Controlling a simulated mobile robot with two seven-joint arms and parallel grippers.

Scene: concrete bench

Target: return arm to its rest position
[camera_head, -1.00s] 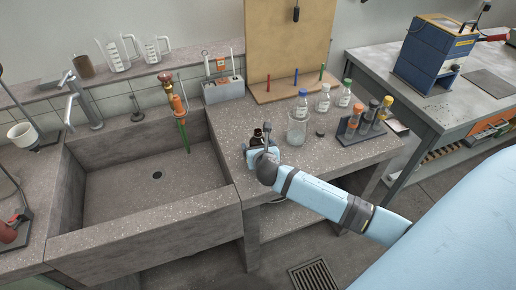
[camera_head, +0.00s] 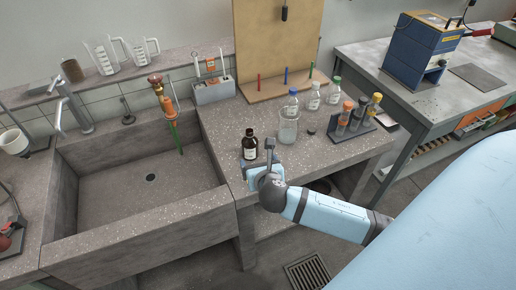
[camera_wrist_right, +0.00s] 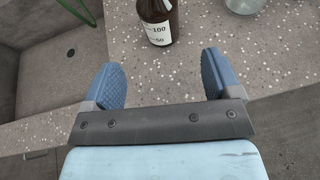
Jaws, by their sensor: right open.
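My right arm (camera_head: 331,215) comes in from the lower right in the head view. Its gripper (camera_head: 260,170) is over the front edge of the bench top, just in front of a brown bottle (camera_head: 250,147). In the right wrist view the gripper (camera_wrist_right: 168,85) has its two blue fingers wide apart with nothing between them. The brown bottle (camera_wrist_right: 157,22) with a white label stands upright beyond the fingertips, apart from them. My left gripper is not in view.
A deep sink (camera_head: 150,178) lies to the left. A wooden board (camera_head: 275,45) stands at the back. The floor in front is open.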

